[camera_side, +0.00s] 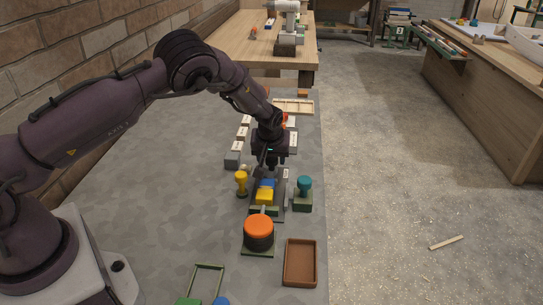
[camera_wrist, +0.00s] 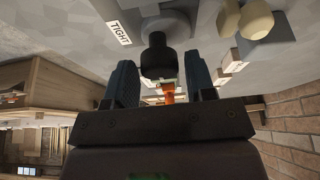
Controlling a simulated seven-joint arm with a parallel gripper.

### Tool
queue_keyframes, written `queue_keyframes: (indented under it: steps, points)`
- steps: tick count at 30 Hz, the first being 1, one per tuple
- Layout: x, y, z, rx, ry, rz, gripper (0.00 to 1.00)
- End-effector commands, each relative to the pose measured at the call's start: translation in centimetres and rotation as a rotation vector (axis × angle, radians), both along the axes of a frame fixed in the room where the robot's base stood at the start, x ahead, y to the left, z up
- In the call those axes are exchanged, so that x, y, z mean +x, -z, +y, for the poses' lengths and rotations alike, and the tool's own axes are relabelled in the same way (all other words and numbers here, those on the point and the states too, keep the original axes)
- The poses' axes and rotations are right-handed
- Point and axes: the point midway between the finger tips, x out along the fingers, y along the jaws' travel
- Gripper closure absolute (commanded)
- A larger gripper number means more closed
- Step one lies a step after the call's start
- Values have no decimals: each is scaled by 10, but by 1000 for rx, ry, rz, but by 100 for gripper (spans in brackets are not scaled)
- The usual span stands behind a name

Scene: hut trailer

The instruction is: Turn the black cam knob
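The black cam knob (camera_wrist: 158,58) shows in the wrist view, upper middle, with a round dark end and a narrower neck. A white label reading "TIGHT" (camera_wrist: 118,33) lies left of it. My gripper (camera_wrist: 159,70) is open, with one dark finger on each side of the knob and gaps visible between. I cannot tell how deep the knob sits between the fingers. In the side view my gripper (camera_side: 267,163) points down over the bench, and I cannot make out the black knob there.
A yellow knob (camera_side: 241,178) and a teal knob (camera_side: 304,184) stand close on either side. In front are a yellow block (camera_side: 264,196), an orange-topped black cylinder (camera_side: 258,228) and a brown tray (camera_side: 301,280). White-labelled grey blocks line the left behind.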

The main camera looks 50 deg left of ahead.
Motion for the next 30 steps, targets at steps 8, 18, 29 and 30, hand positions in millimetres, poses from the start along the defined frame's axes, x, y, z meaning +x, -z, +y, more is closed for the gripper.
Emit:
queue_keyframes:
  steps: [8,18,29,30]
  points:
    - [0,0,0,1,2,0,38]
    - [-9,-39,-11,1,4,-6,38]
    - [-30,-105,-31,0,2,-2,38]
    - [-31,-109,-32,0,2,-2,38]
